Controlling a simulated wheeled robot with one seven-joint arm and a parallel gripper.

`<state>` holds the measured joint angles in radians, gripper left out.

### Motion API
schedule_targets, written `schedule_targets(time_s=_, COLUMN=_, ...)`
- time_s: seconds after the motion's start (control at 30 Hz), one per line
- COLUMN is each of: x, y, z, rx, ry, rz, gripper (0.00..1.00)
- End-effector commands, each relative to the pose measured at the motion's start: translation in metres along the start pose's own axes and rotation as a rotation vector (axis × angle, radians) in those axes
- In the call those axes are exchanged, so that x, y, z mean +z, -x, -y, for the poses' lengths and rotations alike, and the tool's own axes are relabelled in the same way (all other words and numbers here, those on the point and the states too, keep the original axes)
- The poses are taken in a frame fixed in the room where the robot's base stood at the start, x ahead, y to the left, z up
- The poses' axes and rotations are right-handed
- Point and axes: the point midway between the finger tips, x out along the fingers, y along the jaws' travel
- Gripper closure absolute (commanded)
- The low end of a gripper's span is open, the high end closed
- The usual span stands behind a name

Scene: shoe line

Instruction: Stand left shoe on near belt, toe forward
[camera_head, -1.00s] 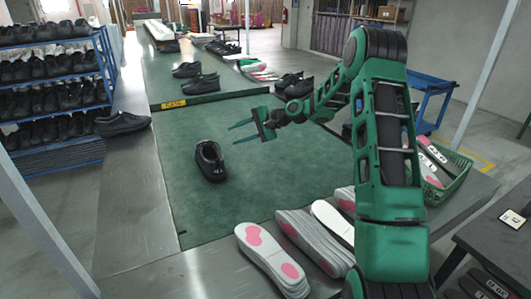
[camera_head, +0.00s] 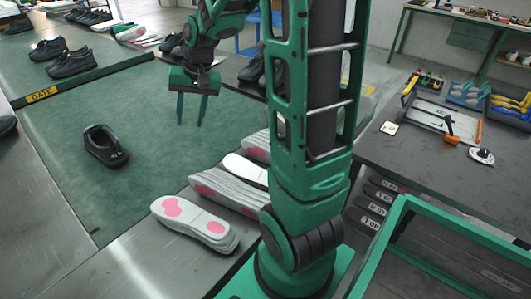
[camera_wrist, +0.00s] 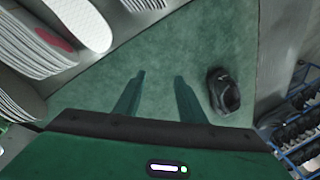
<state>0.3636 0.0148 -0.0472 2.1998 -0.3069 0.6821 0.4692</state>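A black shoe (camera_head: 105,147) sits on the near green belt (camera_head: 150,125), left of my gripper. Its opening shows from above, and its closed end points toward the lower right in the head view. The wrist view shows this shoe (camera_wrist: 222,92) right of the fingers, apart from them. My gripper (camera_head: 190,123) is open and empty above the belt, fingers pointing down; its two separate fingers also show in the wrist view (camera_wrist: 158,77). Another dark shoe (camera_head: 6,125) is cut off at the left edge. I cannot tell which is the left shoe.
A bar marked GATE (camera_head: 85,82) crosses the belt, with black shoes (camera_head: 70,62) beyond it. Stacks of insoles (camera_head: 195,222) line the near side. A table with tools (camera_head: 455,170) stands right. The belt between shoe and insoles is clear.

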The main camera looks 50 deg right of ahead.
Motion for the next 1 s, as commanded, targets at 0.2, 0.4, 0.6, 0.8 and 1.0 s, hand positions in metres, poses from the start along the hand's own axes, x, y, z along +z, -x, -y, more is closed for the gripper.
schedule_targets(time_s=0.2, x=0.077, y=0.046, z=-0.072, rx=0.148, ry=0.055, rz=0.029, gripper=0.63)
schedule_targets(time_s=0.4, x=0.152, y=0.073, z=-0.131, rx=0.230, ry=0.082, rz=0.095, gripper=0.63)
schedule_targets(time_s=0.6, x=0.200, y=0.082, z=-0.164, rx=0.257, ry=0.096, rz=0.151, gripper=0.63)
schedule_targets(time_s=0.8, x=0.212, y=0.084, z=-0.172, rx=0.263, ry=0.099, rz=0.167, gripper=0.63)
schedule_targets(time_s=1.0, x=0.211, y=0.084, z=-0.172, rx=0.263, ry=0.099, rz=0.167, gripper=0.63)
